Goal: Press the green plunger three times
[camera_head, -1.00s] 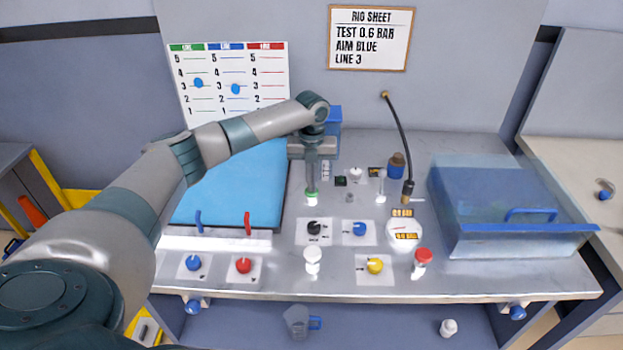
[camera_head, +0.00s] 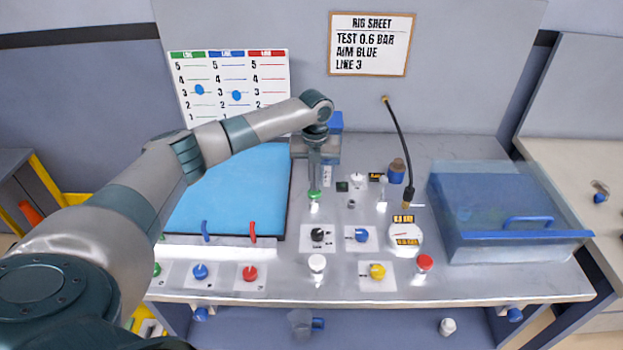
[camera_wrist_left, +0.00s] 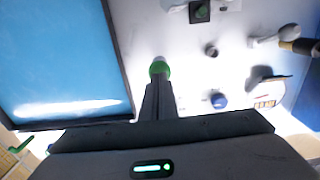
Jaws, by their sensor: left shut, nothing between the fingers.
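The green plunger (camera_head: 314,195) is a green cap on a white stem on the metal bench top, just right of the blue panel. My left gripper (camera_head: 314,185) points straight down over it, with its shut fingertips at the green cap, touching or very close. In the left wrist view the green cap (camera_wrist_left: 159,67) shows just beyond the closed fingertips (camera_wrist_left: 158,80). Nothing is held between the fingers. The plunger's stem is partly hidden there. My right gripper is not in view.
A black knob (camera_head: 317,235), a blue knob (camera_head: 361,235), a yellow knob (camera_head: 377,271) and a white cap (camera_head: 317,262) stand in front of the plunger. A gauge (camera_head: 405,238) and a clear blue-lidded box (camera_head: 510,205) lie to the right.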

